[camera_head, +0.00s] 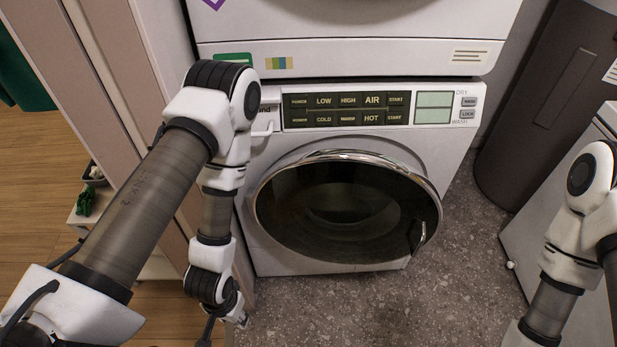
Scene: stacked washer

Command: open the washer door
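The washer (262,262) is the lower white machine of the stack, in the middle of the head view. Its round door (345,208) has dark glass and a chrome rim. It looks shut or nearly so; a small gap cannot be judged from here. The door handle (417,236) is at the lower right of the rim. My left arm stands in front of the washer's left edge, its wrist low beside the door and apart from the handle. My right arm is at the right edge, well away from the door. The fingers of both grippers are out of view.
The control panel (345,109) is above the door, with a detergent drawer at its left behind my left arm. A dark bin (545,100) and a white cabinet (560,215) stand at the right. The grey speckled floor (390,305) before the washer is clear.

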